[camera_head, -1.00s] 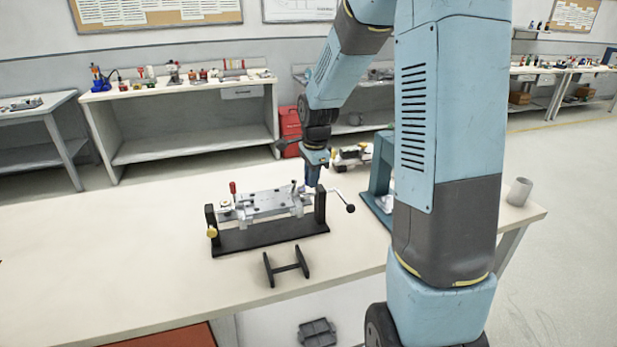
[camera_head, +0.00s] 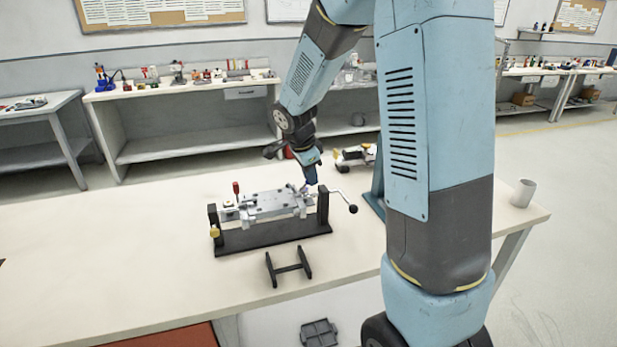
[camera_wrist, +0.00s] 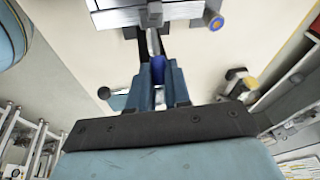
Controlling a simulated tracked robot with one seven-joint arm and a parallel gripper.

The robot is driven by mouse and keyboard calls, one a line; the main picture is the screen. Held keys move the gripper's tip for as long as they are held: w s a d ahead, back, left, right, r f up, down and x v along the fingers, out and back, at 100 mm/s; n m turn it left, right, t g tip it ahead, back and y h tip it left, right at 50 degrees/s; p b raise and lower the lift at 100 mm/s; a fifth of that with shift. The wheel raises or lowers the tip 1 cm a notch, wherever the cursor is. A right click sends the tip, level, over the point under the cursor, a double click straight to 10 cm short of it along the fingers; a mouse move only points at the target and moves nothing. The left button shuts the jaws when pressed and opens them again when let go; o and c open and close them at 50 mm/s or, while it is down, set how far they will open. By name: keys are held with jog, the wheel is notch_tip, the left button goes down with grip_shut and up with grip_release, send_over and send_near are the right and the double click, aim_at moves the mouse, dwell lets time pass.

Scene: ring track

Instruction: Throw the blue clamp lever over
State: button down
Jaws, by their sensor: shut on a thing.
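A grey metal clamping fixture (camera_head: 268,205) sits on a black stand on the white bench, with a red-handled lever (camera_head: 236,187) upright at its left end. My gripper (camera_head: 310,182) is tilted at the fixture's right end. In the wrist view my gripper (camera_wrist: 160,75) is shut on the blue clamp lever (camera_wrist: 157,66), whose blue handle shows between the fingers. Its metal shank runs from the handle toward the fixture plate (camera_wrist: 150,14). In the head view the blue lever is mostly hidden by my gripper.
A crank with a black ball (camera_head: 352,208) sticks out right of the stand. A black H-shaped piece (camera_head: 289,267) lies in front. Behind my gripper are a white-and-black device (camera_head: 352,157) and a blue frame (camera_head: 376,190). A grey cup (camera_head: 523,193) stands at right.

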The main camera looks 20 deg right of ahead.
jog(key=shift+a+r+h, duration=0.2)
jog(key=shift+a+h, duration=0.3)
jog(key=shift+h, duration=0.45)
jog(key=shift+a+r+h, duration=0.2)
jog(key=shift+a+h, duration=0.3)
jog(key=shift+h, duration=0.45)
jog(key=shift+a, duration=0.1)
jog(key=c, duration=1.1)
grip_release()
jog(key=v, duration=1.3)
jog(key=shift+s+a+r, duration=0.15)
jog(key=shift+a, duration=0.15)
